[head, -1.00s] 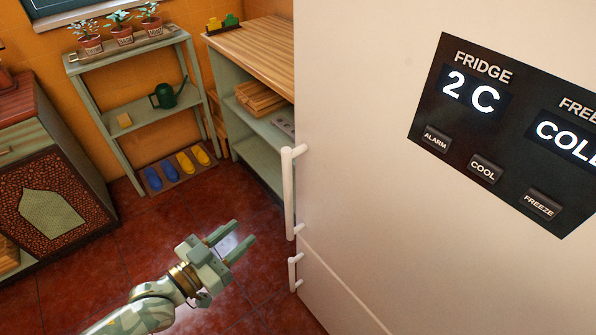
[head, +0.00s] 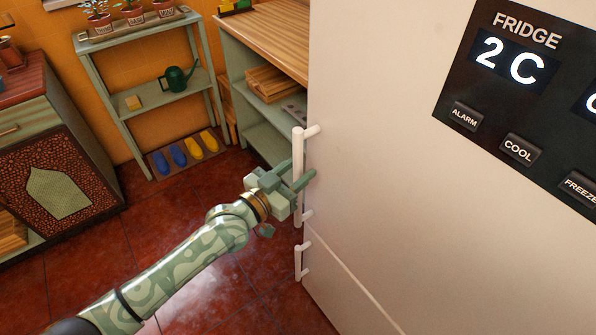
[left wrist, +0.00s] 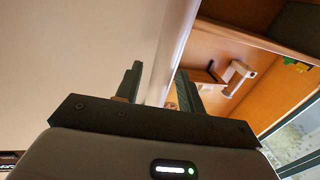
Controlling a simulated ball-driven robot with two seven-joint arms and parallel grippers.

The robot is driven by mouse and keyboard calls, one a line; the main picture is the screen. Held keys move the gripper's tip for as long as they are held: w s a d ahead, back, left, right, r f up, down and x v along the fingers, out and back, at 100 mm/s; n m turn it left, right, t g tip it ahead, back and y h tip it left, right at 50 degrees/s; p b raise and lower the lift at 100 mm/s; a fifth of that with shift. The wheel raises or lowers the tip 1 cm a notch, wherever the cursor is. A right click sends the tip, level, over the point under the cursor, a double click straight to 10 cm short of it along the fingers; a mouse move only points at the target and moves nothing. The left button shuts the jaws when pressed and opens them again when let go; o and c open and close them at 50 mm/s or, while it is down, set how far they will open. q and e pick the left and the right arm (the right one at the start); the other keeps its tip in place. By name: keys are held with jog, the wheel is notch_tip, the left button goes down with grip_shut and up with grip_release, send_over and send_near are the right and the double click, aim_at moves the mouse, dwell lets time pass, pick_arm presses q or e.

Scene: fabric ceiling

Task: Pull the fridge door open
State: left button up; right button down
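The white fridge (head: 400,210) fills the right of the head view, its door looking shut. A long white vertical handle (head: 298,150) stands at the door's left edge. My left gripper (head: 300,174) is at this handle, around its middle height, with its fingers apart. One finger shows in front of the door side and the other is partly behind the handle. In the left wrist view, the two open fingers (left wrist: 158,90) have a pale vertical strip between them; I cannot tell if they touch it. My right gripper is not in view.
A second, shorter handle (head: 300,262) sits below on the lower door. A green shelf unit with a wooden top (head: 268,40) stands left of the fridge. A plant rack (head: 150,90) and a patterned cabinet (head: 60,180) are further left. The red tiled floor (head: 190,220) between is clear.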

pick_arm(q)
jog(key=shift+w+d, duration=0.15)
jog(key=shift+w, duration=0.05)
grip_shut()
jog(key=shift+s, duration=0.15)
